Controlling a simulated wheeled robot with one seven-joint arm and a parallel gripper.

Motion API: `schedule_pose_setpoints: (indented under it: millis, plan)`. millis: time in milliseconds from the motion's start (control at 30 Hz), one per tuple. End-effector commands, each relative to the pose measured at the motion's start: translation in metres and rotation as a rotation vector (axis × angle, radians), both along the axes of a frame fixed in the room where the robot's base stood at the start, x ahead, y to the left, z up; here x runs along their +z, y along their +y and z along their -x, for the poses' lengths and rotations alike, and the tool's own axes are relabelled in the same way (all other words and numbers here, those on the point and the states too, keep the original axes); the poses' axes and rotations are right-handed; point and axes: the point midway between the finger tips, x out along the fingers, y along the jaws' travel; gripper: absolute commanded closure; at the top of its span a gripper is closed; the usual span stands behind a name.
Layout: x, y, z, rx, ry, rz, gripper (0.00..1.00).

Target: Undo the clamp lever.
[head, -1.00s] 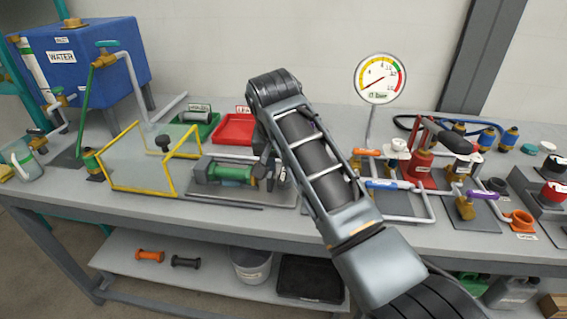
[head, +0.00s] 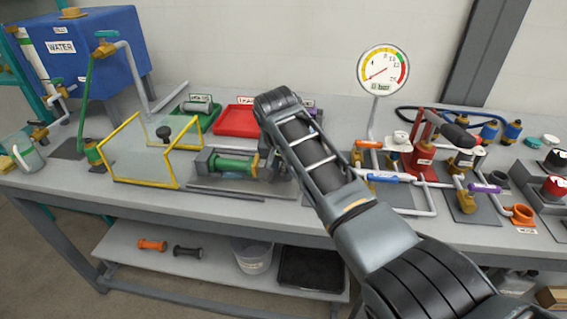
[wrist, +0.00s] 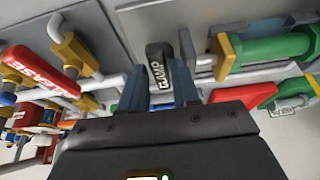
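The clamp lever (wrist: 158,68) is a black handle with a white label, seen close up in the wrist view. My gripper (wrist: 160,92) is open, with one dark blue finger on each side of the lever's lower end in that view. Gaps seem to show beside the lever, but I cannot tell whether a finger touches it. The green cylinder (head: 236,163) lies in its grey holder just left of my arm; it also shows in the wrist view (wrist: 270,50). In the head view my arm hides the fingertips and most of the lever.
A yellow-framed clear guard (head: 150,150) stands left of the cylinder. A red tray (head: 237,121) and a green tray (head: 197,113) are behind it.

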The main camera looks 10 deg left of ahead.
Motion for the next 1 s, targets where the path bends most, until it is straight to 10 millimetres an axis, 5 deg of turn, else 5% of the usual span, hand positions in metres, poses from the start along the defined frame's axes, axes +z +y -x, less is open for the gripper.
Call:
schedule_pose_setpoints:
  millis: [100, 433, 1000]
  plan:
    - [0.0003, 0.0001, 0.0001, 0.000, 0.000, 0.000, 0.70]
    - [0.0003, 0.0000, 0.0001, 0.000, 0.000, 0.000, 1.00]
    - [0.0009, -0.0057, 0.0006, 0.131, 0.003, -0.001, 1.00]
